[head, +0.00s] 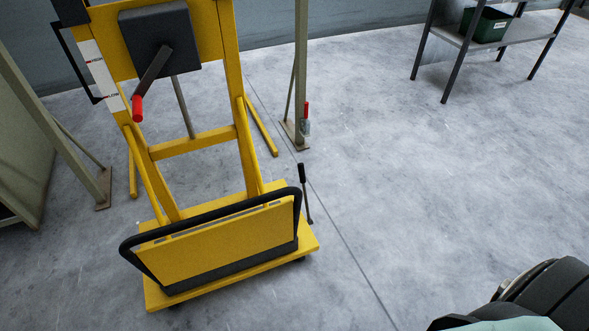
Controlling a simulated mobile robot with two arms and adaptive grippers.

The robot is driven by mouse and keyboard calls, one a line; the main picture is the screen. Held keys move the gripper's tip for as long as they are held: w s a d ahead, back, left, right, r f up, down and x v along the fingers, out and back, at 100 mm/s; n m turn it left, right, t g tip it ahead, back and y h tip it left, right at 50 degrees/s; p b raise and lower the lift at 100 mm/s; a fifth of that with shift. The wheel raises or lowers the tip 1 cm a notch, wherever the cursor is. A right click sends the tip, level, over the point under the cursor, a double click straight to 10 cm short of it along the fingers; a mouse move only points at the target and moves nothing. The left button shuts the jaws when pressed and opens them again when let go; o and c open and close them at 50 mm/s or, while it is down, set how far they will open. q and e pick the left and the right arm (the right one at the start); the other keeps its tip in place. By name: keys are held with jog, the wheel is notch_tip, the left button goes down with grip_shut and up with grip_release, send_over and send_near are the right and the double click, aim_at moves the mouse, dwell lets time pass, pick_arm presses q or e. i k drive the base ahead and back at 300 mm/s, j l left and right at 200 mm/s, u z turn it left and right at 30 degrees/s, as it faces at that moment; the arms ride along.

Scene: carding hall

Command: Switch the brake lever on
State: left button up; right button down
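A yellow wheeled lifting trolley (215,245) stands at the left in the head view. A thin lever with a black grip (302,174) stands nearly upright at the right side of its base, its lower rod leaning slightly right. It looks like the brake lever, but no label shows. Higher up, a dark arm with a red grip (137,108) slants down from a dark grey box (160,38) on the frame; it looks like a crank. Neither of my grippers shows in this view, and nothing touches either handle.
A black push bar (128,246) runs around the trolley's front. A post (301,65) with a small red-topped item (306,110) stands behind. A metal table (500,35) with a green crate (486,24) is at upper right. The floor right of the trolley is clear.

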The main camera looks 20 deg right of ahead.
aim_at(301, 171)
jog(key=i+l+u, duration=0.1)
jog(key=l, duration=0.5)
jog(key=i+l+u, duration=0.1)
jog(key=i+l, duration=0.2)
jog(key=l, duration=0.35)
jog(key=i+l+u, duration=0.1)
jog(key=l, duration=0.55)
jog(key=i+l+u, duration=0.1)
jog(key=l, duration=0.55)
jog(key=i+l+u, duration=0.1)
jog(key=l, duration=0.55)
jog(key=i+l+u, duration=0.1)
jog(key=l, duration=0.6)
jog(key=i, duration=0.05)
